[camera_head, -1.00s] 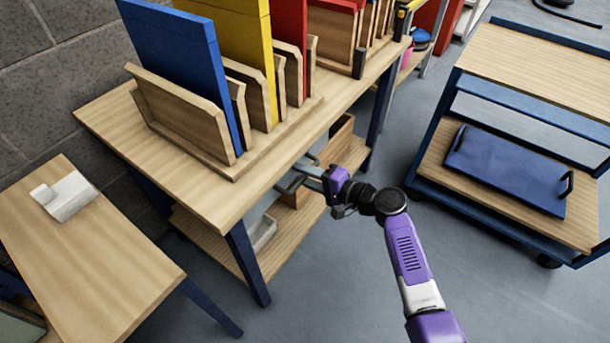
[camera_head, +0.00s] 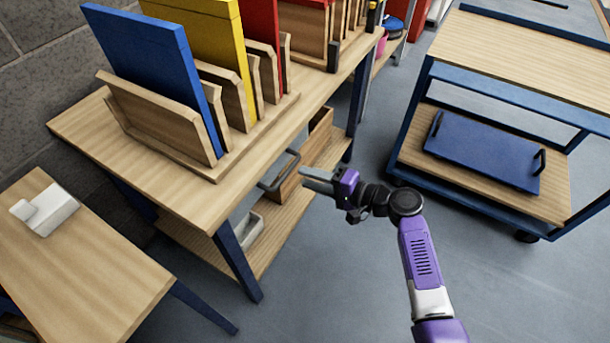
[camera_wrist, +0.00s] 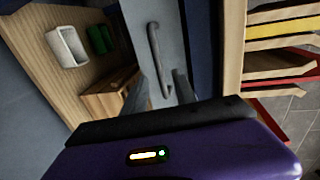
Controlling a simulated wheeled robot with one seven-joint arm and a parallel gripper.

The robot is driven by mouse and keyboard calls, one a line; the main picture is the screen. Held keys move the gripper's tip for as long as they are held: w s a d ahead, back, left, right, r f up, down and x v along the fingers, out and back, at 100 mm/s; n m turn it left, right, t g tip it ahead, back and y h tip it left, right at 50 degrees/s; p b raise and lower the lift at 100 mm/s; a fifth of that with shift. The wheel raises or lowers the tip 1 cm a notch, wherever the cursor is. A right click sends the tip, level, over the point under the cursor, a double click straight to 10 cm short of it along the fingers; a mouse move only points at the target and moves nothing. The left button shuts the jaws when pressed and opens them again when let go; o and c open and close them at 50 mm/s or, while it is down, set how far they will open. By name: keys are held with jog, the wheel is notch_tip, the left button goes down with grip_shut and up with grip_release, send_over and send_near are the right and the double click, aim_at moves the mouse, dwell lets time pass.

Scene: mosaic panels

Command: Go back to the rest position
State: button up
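My gripper (camera_head: 306,178) is over the floor to the right of the first workbench, below its top, with my purple arm reaching in from the lower right. A dark bar handle (camera_head: 277,173) is at the bench's right side, just left of my fingertips, with a small gap between. In the wrist view my two grey fingers (camera_wrist: 160,92) stand apart with nothing between them. The handle (camera_wrist: 154,55) shows beyond them on a grey panel (camera_wrist: 172,25).
The workbench top (camera_head: 85,125) holds blue, yellow and red panels in wooden racks. A small table (camera_head: 85,270) with a white object (camera_head: 47,212) stands lower left. A blue cart (camera_head: 405,130) with a blue tray (camera_head: 485,155) stands right. Open floor (camera_head: 340,275) lies between.

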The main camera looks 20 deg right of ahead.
dwell(0.4)
jog(key=w+d+t+h, duration=0.2)
jog(key=d+h, duration=0.3)
jog(key=d, duration=0.1)
jog(key=s+d+n+h, duration=0.15)
jog(key=s+h, duration=0.45)
jog(key=s, duration=0.6)
jog(key=s+a+r+n+y, duration=0.1)
jog(key=s+a+r+n, duration=0.25)
jog(key=s, duration=0.75)
jog(key=s+a+r+n, duration=0.3)
jog(key=s+r, duration=0.1)
jog(key=s, duration=0.6)
jog(key=s+a+r+n+y, duration=0.1)
jog(key=s+a+r+n, duration=0.25)
jog(key=s, duration=0.75)
notch_tip(320, 180, up, 17)
jog(key=p, duration=1.6)
jog(key=shift+w+d+r+m, duration=0.15)
jog(key=shift+w+d+m, duration=0.05)
jog(key=shift+d+m, duration=0.15)
